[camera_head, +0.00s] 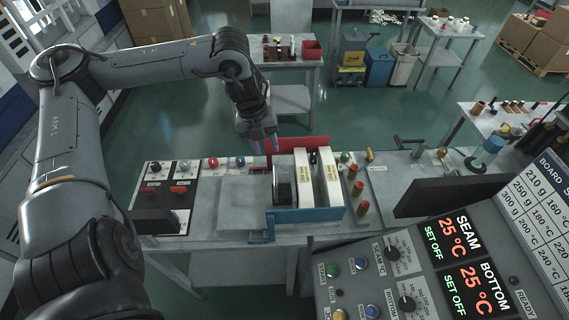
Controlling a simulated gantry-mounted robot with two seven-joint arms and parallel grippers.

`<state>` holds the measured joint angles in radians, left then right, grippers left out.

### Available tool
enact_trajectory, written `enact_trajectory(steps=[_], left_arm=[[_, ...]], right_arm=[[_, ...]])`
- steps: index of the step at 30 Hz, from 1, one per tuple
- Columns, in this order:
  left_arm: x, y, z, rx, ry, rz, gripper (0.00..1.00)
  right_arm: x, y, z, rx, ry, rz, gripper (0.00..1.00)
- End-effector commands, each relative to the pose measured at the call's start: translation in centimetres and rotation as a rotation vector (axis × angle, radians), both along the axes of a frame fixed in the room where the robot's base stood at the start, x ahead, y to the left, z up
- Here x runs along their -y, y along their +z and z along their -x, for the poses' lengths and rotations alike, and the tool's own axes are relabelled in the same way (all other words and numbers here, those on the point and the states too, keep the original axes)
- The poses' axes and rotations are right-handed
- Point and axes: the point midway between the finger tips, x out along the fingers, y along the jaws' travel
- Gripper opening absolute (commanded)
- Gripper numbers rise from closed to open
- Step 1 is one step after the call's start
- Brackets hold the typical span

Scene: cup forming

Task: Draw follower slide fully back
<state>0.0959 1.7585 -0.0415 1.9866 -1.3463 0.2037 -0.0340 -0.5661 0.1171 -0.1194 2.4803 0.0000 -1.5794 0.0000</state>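My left arm reaches in from the left, and its gripper (259,143) points down at the back edge of the bench, just left of the red panel (288,146). The gripper is small and dark here, so its finger gap cannot be made out; I see nothing held. The bench unit in front has a grey plate (244,203), a blue front rail (310,215) and two upright white blocks (304,178) with yellow labels. A dark block stands left of them. Which part is the follower slide is not clear. My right gripper is not in view.
A control panel (156,183) with knobs and red switches lies left of the unit. Several copper-coloured cylinders (357,188) stand to its right. A heater panel (447,255) with red displays fills the lower right. A dark plate (449,196) stands behind it.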

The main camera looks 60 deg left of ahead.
Motion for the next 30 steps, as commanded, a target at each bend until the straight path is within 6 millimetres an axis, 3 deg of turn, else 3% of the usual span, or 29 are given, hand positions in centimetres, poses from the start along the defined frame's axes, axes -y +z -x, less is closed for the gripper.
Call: enact_trajectory(steps=[6,21,30], left_arm=[[0.2,-2.1,-0.2,-0.005,0.000,0.002,0.40],[0.7,-7.9,-1.2,-0.005,0.001,-0.001,0.40],[0.9,-9.8,-1.7,-0.001,0.000,0.000,0.40]], right_arm=[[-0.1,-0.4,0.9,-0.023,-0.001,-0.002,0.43],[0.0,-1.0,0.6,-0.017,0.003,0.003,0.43],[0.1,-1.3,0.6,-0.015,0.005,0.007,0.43]])
